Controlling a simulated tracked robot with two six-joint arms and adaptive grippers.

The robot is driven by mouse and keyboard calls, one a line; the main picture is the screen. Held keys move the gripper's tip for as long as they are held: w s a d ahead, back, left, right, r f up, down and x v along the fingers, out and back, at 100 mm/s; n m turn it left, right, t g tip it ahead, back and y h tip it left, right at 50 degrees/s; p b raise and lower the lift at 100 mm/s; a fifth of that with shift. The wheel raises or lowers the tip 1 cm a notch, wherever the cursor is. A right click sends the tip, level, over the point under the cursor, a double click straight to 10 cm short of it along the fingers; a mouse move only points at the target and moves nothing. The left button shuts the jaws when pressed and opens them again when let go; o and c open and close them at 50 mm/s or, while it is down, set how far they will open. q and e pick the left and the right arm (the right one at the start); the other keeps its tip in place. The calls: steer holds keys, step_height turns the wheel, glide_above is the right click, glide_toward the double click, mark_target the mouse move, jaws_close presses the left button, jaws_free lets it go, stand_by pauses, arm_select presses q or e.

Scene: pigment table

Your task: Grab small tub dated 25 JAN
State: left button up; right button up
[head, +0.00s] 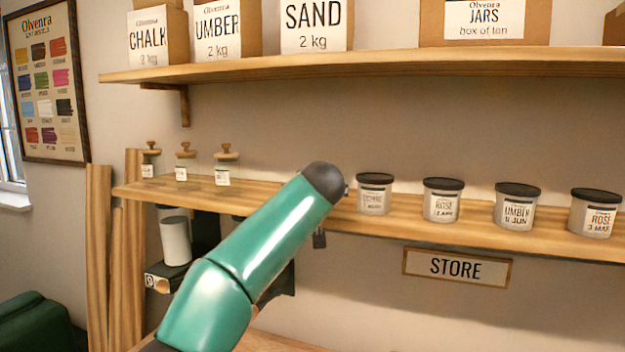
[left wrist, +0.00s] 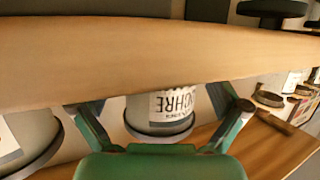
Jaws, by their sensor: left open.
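In the left wrist view, which is upside down, a white tub with a dark lid and an OCHRE label (left wrist: 170,108) shows between the spread fingers of my left gripper (left wrist: 158,107). The gripper is open; I cannot tell how near the tub is. The shelf board hides part of the tub, and its date is not legible. In the head view my green left arm hides the gripper and part of the shelf. Just right of the arm stands a tub (head: 375,195) with a label too small to read surely. My right gripper is not in view.
Further right on the shelf (head: 400,222) stand a tub (head: 443,202), an UMBER 11 JUN tub (head: 515,208) and a ROSE tub (head: 594,214). Small wooden-topped jars (head: 185,165) stand left. In the wrist view a neighbouring tub (left wrist: 25,135) is close at left.

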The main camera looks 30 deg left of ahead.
arm_select(q)
steer(key=shift+w+a+f, duration=0.1)
steer(key=shift+w+a, duration=0.05)
steer(key=c, duration=1.5)
steer(key=shift+r, duration=0.2)
